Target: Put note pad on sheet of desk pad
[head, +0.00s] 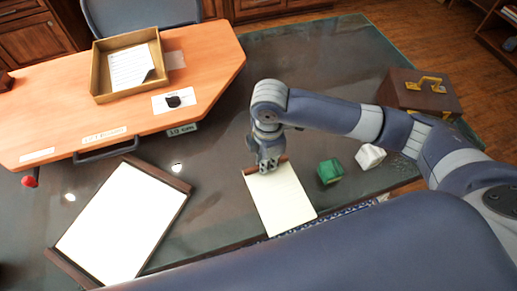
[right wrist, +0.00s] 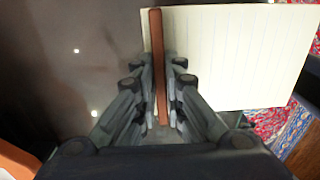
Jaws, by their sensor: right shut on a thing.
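The note pad (head: 281,204) is a cream lined pad with a brown binding strip along its top edge. It is at the middle right of the dark glass table in the head view, and it also shows in the right wrist view (right wrist: 235,60). My right gripper (head: 268,165) is shut on the binding strip, with one finger on each side in the right wrist view (right wrist: 160,75). I cannot tell whether the pad is lifted clear of the glass. The desk pad (head: 122,223) is a large white sheet between two dark brown side rails, lying to the left. My left gripper is out of view.
A green block (head: 330,171) and a white lump (head: 369,156) sit right of the note pad. A brown case (head: 417,90) stands farther back. An orange wooden board (head: 205,75) bearing a tray (head: 103,71) covers the back left. Bare glass lies between note pad and desk pad.

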